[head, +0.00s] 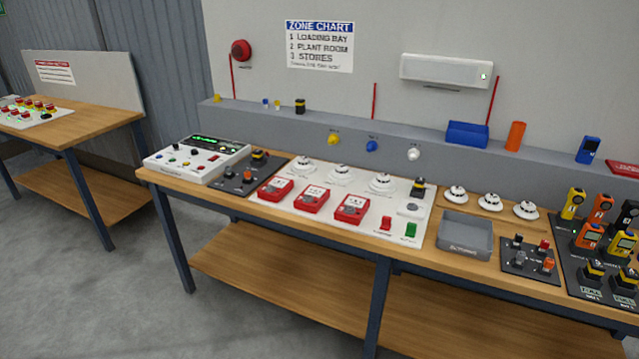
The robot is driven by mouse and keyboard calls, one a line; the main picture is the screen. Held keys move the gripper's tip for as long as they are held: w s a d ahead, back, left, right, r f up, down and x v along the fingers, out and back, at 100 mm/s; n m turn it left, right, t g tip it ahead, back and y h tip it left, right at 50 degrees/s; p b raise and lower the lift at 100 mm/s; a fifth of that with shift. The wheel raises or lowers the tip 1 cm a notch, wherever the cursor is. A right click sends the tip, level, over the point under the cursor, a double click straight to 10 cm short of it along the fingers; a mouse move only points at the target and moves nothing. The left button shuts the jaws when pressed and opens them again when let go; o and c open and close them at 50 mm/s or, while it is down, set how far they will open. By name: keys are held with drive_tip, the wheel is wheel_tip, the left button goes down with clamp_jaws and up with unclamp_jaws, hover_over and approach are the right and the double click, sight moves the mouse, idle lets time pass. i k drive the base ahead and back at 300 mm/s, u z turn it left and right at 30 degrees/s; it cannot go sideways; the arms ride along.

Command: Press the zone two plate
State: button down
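Three red call-point boxes with pale front plates stand in a row on a white board (395,219) on the wooden bench. They are the left box (274,189), the middle box (311,199) and the right box (352,208). Their small labels are too small to read, so I cannot tell from the lettering which one is zone two. A zone chart (320,46) on the wall lists 1 Loading Bay, 2 Plant Room and 3 Stores. My gripper is not in view.
White detectors (340,174) stand behind the boxes. A red switch (386,223) and a green switch (410,230) are to their right. A control panel (197,158) is at the left, a grey tray (465,236) farther right. Open floor (120,270) lies in front.

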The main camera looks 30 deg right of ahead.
sight(314, 192)
drive_tip(key=i, duration=0.85)
drive_tip(key=u, duration=0.05)
